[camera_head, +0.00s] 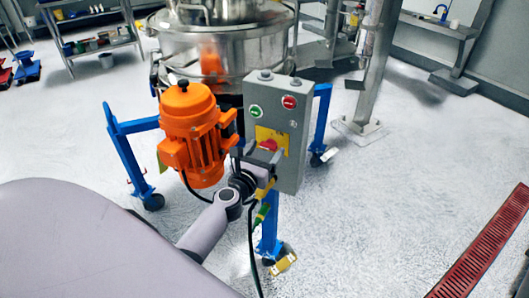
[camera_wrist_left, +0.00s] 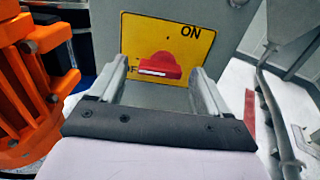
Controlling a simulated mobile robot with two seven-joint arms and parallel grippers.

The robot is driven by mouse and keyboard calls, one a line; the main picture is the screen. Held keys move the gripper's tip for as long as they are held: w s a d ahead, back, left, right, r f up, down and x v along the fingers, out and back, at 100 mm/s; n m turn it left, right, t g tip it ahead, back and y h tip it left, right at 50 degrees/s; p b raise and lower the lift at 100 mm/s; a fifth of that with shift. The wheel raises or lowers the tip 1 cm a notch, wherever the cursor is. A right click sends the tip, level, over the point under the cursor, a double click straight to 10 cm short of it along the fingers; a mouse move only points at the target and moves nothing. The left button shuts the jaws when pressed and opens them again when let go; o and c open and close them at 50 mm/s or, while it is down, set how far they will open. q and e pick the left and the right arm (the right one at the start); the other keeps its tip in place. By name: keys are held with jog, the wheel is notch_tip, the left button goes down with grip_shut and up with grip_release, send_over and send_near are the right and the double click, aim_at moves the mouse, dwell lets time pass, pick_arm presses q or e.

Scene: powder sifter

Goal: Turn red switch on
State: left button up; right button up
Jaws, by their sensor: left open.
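The red switch (camera_head: 268,145) is a rotary knob on a yellow plate (camera_head: 283,139) on the front of a grey control box (camera_head: 291,170). In the left wrist view the red switch (camera_wrist_left: 160,66) shows a white mark on its left part, and "ON" is printed at the plate's upper right. My left gripper (camera_head: 257,157) is in front of the box, just below the knob. In the left wrist view its two fingers (camera_wrist_left: 160,78) are open, one on each side of the knob, with nothing between them held. Contact with the knob cannot be told. My right gripper is out of view.
An orange motor (camera_head: 191,130) is close to the left of the box. A green button (camera_head: 256,111) and a red button (camera_head: 289,102) sit above the plate. The steel sifter (camera_head: 225,50) is behind, on a blue frame (camera_head: 128,155).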

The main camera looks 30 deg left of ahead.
pick_arm(q)
jog(key=c, duration=1)
jog(key=shift+c, duration=0.2)
jog(key=shift+m, duration=0.4)
jog(key=m, duration=0.4)
jog(key=m+p, duration=0.1)
jog(key=m, duration=0.3)
jog(key=shift+r, duration=0.1)
jog(key=m+p, duration=0.1)
jog(key=m, duration=0.4)
jog(key=m+p, duration=0.1)
jog(key=m, duration=0.3)
jog(key=shift+d, duration=0.1)
jog(key=shift+m, duration=0.3)
